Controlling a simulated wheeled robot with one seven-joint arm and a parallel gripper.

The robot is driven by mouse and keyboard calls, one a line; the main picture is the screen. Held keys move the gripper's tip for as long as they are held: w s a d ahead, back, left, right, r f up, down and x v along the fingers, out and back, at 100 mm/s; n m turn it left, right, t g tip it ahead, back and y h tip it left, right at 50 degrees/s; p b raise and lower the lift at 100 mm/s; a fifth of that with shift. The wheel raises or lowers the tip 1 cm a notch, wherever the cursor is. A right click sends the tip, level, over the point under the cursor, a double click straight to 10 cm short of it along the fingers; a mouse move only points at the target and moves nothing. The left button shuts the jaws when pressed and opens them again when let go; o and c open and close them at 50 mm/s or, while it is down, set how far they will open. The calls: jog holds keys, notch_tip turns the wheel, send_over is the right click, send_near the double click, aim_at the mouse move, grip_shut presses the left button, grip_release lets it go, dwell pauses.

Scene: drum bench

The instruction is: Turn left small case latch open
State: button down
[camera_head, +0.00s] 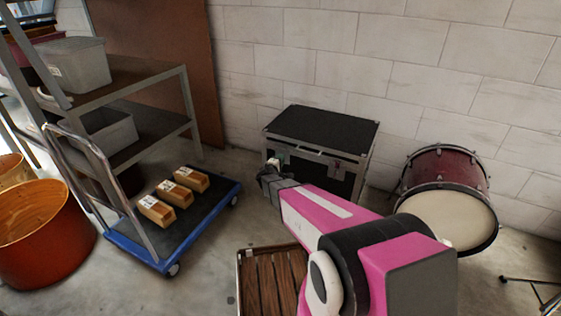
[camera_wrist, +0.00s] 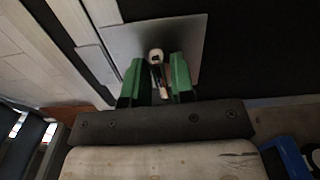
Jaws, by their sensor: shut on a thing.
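A black case (camera_head: 322,128) with metal edges stands on the floor against the white block wall. Its left latch is mostly hidden behind my gripper (camera_head: 273,170) in the head view. In the wrist view, the latch (camera_wrist: 156,57) shows as a small pale round knob with a narrow stem, on a grey metal plate (camera_wrist: 188,32). The green fingers of my gripper (camera_wrist: 157,82) stand on either side of the stem and are shut on it. A second latch (camera_head: 337,168) is on the right of the case front, clear of my gripper.
A red drum (camera_head: 447,177) stands right of the case. A blue-edged cart (camera_head: 150,262) with several boxes (camera_head: 171,192) and a metal shelf (camera_head: 130,78) are at the left. A slatted wooden crate (camera_head: 262,281) lies below my arm.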

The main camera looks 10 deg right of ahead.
jog(key=shift+m, duration=0.6)
jog(key=c, duration=1.2)
grip_release()
jog(key=shift+o, duration=0.2)
jog(key=shift+s, duration=0.1)
jog(key=v, duration=1)
jog(key=shift+s+a, duration=0.25)
